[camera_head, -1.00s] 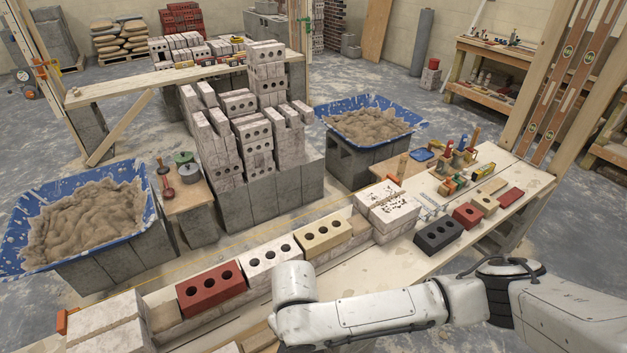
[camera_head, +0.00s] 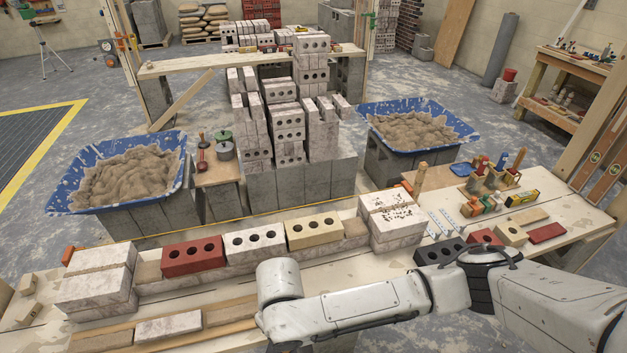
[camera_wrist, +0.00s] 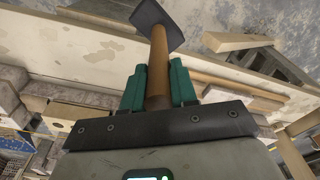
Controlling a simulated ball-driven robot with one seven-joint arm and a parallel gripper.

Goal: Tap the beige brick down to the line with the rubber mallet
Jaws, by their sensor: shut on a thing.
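The beige brick (camera_head: 314,231) with three holes sits in the head view at the right end of a row, beside a white brick (camera_head: 254,243) and a red brick (camera_head: 194,257). A thin yellow line (camera_head: 225,222) runs behind the row; I cannot tell the brick's height against it. In the wrist view my gripper (camera_wrist: 158,75) is shut on the wooden handle of the rubber mallet (camera_wrist: 156,24), between teal fingers. The mallet's dark head sticks out beyond the fingertips. My gripper and the mallet do not show in the head view.
Pale brick stacks stand at the row's left end (camera_head: 98,280) and right end (camera_head: 392,222). Blue mortar tubs (camera_head: 67,197) stand behind the bench. Loose bricks, including a dark one (camera_head: 441,252), and tools lie to the right. My arm covers part of the front bench.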

